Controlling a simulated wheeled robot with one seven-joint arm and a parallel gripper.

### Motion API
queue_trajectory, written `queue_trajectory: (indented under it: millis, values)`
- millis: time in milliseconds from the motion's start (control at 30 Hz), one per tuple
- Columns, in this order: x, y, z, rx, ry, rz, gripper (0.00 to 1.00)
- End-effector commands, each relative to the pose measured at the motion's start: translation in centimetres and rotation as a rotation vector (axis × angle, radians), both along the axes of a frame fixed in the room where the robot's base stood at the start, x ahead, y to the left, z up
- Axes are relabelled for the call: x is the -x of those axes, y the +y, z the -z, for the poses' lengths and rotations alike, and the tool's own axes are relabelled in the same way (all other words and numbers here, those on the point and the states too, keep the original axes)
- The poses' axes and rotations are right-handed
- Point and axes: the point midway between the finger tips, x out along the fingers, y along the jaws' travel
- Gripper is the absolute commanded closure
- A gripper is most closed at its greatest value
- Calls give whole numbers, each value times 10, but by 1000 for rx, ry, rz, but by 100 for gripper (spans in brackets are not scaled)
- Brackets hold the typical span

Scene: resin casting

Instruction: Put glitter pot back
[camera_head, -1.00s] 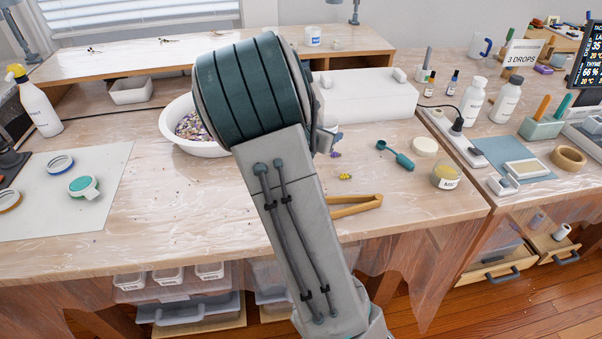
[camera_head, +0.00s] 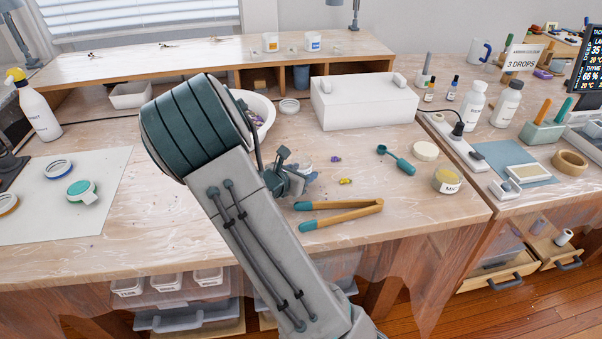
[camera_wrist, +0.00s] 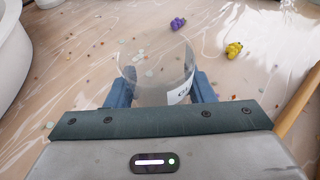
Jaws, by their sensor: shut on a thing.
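My gripper (camera_wrist: 162,88) is shut on a clear glitter pot (camera_wrist: 155,62) whose white label shows the letters "GL". In the wrist view the blue fingers stand on either side of the pot, and pale flecks show through it. In the head view my gripper (camera_head: 296,178) is low over the middle of the bench, left of two small figures, one purple (camera_head: 336,159) and one yellow (camera_head: 345,181). My arm hides part of the bench. I cannot tell whether the pot touches the bench.
Wooden tongs (camera_head: 340,213) lie in front of my gripper. A white bowl (camera_head: 265,108) stands behind my arm, and a white box (camera_head: 365,101) stands behind right. The raised shelf (camera_head: 200,51) holds two labelled tubs, orange (camera_head: 270,43) and blue (camera_head: 313,42). A "MIC" jar (camera_head: 447,181) stands right.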

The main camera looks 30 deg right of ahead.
Motion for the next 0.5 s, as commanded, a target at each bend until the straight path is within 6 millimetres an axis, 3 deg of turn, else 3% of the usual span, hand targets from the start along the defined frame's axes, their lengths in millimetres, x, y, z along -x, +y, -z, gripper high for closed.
queue_trajectory:
  millis: [167, 200, 267, 500]
  values:
    - [0, 0, 4, 0, 0, 0, 74]
    - [0, 0, 3, 0, 0, 0, 46]
    - [0, 0, 3, 0, 0, 0, 30]
    - [0, 0, 2, 0, 0, 0, 30]
